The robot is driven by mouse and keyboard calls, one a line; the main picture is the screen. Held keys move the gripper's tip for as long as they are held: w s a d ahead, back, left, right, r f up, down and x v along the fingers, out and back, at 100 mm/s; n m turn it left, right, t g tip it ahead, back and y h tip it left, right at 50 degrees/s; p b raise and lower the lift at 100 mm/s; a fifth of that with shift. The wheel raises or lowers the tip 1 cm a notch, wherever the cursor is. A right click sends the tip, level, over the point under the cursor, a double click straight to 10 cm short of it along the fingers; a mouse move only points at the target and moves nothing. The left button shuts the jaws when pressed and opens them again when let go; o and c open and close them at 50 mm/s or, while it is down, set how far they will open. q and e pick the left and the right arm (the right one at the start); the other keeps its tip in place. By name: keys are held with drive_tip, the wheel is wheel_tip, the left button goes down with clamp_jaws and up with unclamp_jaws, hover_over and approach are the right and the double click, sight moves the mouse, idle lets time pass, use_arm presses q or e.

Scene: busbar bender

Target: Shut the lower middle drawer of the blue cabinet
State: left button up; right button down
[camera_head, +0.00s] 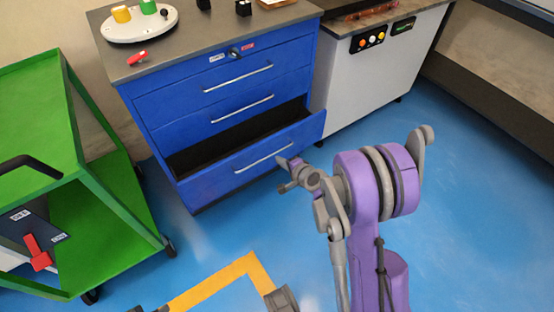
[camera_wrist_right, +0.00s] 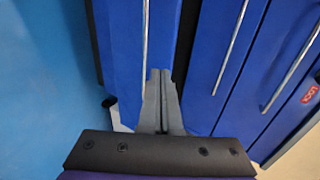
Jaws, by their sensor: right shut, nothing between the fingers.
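The blue cabinet (camera_head: 150,112) stands at the back centre of the head view. Its lowest visible drawer (camera_head: 212,184) is pulled out, with a dark empty-looking inside and a silver handle (camera_head: 263,158). The drawers above it are flush. My right gripper (camera_head: 284,163) is at the right part of that drawer's front, near the right end of the handle. In the right wrist view its fingers (camera_wrist_right: 161,75) are together and empty, over the drawer front beside the handle (camera_wrist_right: 146,45). I cannot tell whether they touch the front. My left gripper is not in view.
A green cart (camera_head: 115,200) stands at the left, close to the cabinet. A white cabinet with buttons (camera_head: 365,85) stands at the right. Small items and a white round plate (camera_head: 135,25) are on the cabinet's grey top. The blue floor (camera_head: 465,190) at the right is clear.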

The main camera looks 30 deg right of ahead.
drive_tip(key=b, duration=0.2)
approach(260, 145)
drive_tip(key=x, duration=0.3)
drive_tip(key=f+x, duration=0.1)
drive_tip(key=x, duration=0.1)
drive_tip(key=shift+s+f, duration=0.1)
drive_tip(key=shift+s, duration=0.1)
drive_tip(key=shift+w, duration=0.75)
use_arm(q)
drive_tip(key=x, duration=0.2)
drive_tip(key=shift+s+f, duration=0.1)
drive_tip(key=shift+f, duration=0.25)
